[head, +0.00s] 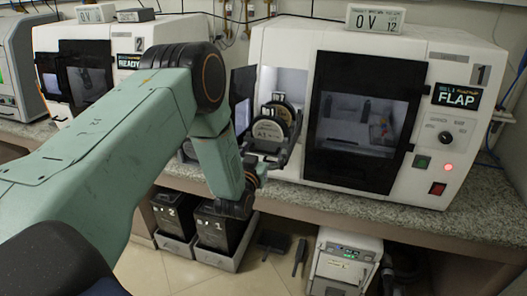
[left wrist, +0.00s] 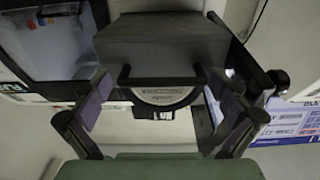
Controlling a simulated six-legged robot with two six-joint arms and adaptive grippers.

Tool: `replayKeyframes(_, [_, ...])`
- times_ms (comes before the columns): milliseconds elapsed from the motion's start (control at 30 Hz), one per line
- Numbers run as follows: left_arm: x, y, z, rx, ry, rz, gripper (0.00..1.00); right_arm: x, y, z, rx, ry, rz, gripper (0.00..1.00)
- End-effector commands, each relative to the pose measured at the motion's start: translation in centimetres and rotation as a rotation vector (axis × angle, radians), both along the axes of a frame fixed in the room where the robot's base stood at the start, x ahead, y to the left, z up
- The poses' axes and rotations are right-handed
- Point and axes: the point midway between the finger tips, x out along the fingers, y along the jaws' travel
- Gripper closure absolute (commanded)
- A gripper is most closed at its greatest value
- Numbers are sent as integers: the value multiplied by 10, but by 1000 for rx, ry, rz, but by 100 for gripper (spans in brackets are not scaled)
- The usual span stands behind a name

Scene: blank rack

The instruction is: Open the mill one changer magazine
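Mill one (head: 450,125), the white machine marked 1, stands at right with its screen reading FLAP. A dark flap (head: 242,84) stands open beside its bright left opening (head: 287,83). Round discs (head: 268,129) with labels, one reading A1, stand upright before this opening. I cannot tell how far the magazine is drawn out. My left gripper (head: 273,145) is at these discs, its fingers apart. In the left wrist view a dark U-shaped handle (left wrist: 161,69) and a pale disc (left wrist: 165,96) lie between the spread fingers (left wrist: 160,116); I see no finger closed on them. My right gripper is out of view.
Mill two (head: 112,40), with a screen reading READY, stands to the left, partly behind my left arm. The granite counter (head: 345,198) has a clear front strip. Dark bins (head: 221,228) and a white unit (head: 343,265) stand on the floor below.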

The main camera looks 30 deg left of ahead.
Motion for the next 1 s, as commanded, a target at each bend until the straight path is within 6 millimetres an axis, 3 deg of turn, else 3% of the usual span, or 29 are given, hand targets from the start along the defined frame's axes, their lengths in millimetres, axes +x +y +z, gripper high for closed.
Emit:
replayKeyframes(300, [-2, 0, -2, -1, 4, 1, 0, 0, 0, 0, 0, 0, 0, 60])
replayKeyframes(433, [-12, -2, -2, -2, 6, 2, 0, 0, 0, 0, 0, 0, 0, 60])
replayKeyframes(800, [-80, -19, -3, -2, 8, 1, 0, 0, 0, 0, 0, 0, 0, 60])
replayKeyframes(1000, [-108, -26, -2, -1, 5, 1, 0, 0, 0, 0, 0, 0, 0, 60])
